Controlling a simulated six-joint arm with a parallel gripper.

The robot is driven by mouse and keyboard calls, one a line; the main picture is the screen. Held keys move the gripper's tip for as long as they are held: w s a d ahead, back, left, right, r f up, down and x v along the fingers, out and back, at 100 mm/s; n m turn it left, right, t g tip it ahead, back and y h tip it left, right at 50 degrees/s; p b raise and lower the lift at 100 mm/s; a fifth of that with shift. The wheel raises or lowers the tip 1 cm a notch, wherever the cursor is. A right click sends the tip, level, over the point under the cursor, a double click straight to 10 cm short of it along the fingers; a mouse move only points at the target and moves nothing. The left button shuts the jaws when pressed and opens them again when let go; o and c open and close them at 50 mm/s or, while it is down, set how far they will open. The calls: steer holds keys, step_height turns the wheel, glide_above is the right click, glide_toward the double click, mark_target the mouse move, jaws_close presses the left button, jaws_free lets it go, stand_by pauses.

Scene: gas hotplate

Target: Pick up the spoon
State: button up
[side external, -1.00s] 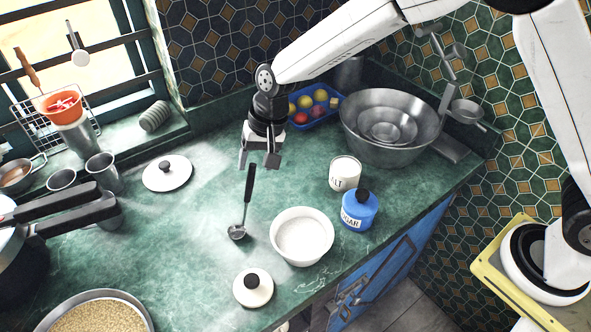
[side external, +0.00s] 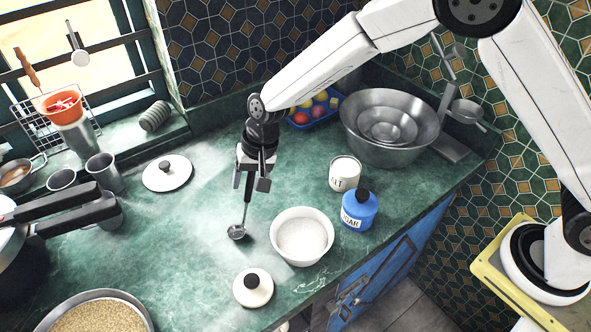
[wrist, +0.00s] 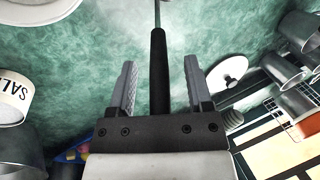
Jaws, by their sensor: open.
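The spoon (side external: 237,231) lies on the green counter, with a small metal bowl and a black handle. Its handle runs up the picture to my gripper (side external: 250,188). In the wrist view the black handle (wrist: 158,70) stands between the two grey fingers of my gripper (wrist: 160,85), with a gap on each side. The spoon's bowl is outside the wrist view. My gripper is open, pointing down around the handle. I cannot tell whether the fingertips touch the counter.
A white bowl of white grains (side external: 302,237), a sugar jar (side external: 359,211) and a salt jar (side external: 344,174) stand to the right. A white lid (side external: 167,173) lies to the left and another lid (side external: 253,288) lies in front.

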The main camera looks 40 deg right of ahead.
steer(key=shift+c, duration=0.2)
jaws_close()
stand_by(1.4)
